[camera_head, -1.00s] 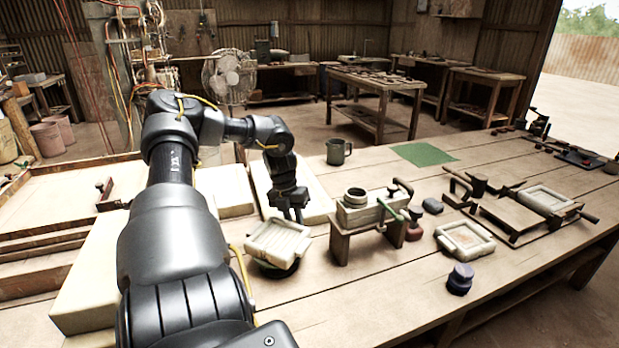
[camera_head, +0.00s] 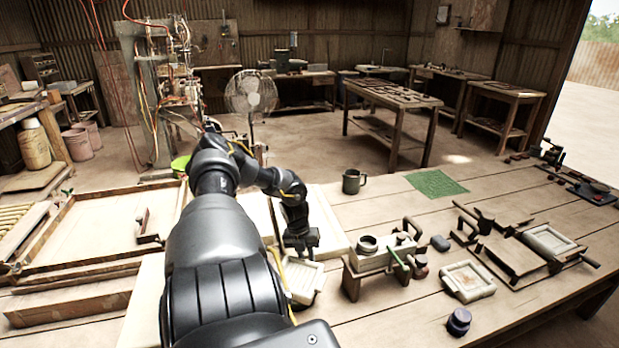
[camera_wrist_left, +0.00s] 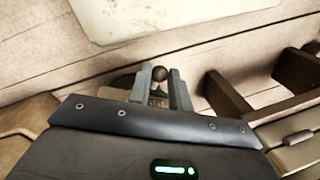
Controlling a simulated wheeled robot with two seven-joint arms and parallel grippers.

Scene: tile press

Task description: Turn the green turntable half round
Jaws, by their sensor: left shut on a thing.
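A pale square tile mould (camera_head: 303,281) sits on the bench, partly hidden by my left arm. I cannot clearly see the green turntable; what lies under the mould is hidden now. My left gripper (camera_head: 300,244) points down at the mould's far edge. What the knob is fixed to is mostly hidden by the gripper. My right gripper is not in view.
A wooden stand with a clamp (camera_head: 372,260) is close right of the mould. A green round thing (camera_head: 180,164) shows behind my arm.

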